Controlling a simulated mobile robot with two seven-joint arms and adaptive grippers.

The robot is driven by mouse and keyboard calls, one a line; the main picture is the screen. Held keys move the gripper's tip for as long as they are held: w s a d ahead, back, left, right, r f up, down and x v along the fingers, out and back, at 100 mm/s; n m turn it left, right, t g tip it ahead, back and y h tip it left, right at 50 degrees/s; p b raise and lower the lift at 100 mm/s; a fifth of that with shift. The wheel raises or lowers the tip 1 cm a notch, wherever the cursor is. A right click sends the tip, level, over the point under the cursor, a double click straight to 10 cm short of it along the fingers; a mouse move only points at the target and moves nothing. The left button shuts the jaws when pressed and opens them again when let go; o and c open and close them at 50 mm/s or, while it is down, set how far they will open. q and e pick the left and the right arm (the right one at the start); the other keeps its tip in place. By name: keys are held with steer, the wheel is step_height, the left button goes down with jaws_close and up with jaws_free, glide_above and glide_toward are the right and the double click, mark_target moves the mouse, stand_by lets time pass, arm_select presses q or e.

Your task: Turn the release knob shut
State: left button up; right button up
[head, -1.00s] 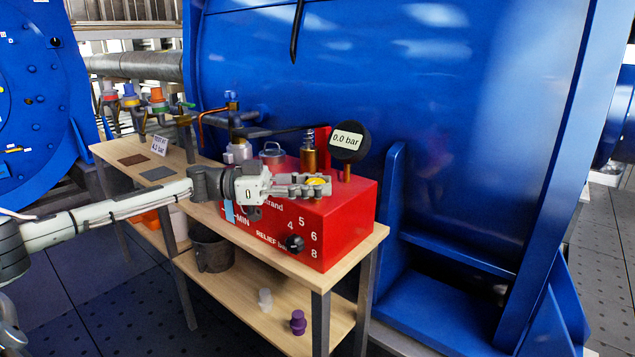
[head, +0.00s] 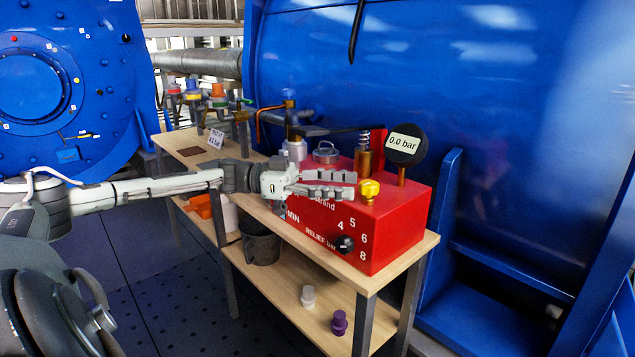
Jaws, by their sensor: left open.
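The yellow release knob (head: 369,190) stands on the top of the red pump box (head: 397,233), near its front edge. My left gripper (head: 351,185) is open, with its fingers pointing right at the knob. The fingertips are just left of the knob, and a small gap seems to show between them and it. The gauge (head: 407,144) on the box reads 0.0 bar. A black relief knob (head: 344,244) is on the box's front face beside the numbers. My right gripper is not in view.
A black lever (head: 340,131) and brass spring post (head: 363,160) rise behind the knob. A large blue tank (head: 480,90) stands behind.

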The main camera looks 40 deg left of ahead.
arm_select(q)
steer(key=v, duration=0.6)
steer(key=shift+a, duration=0.2)
steer(key=shift+s, duration=0.1)
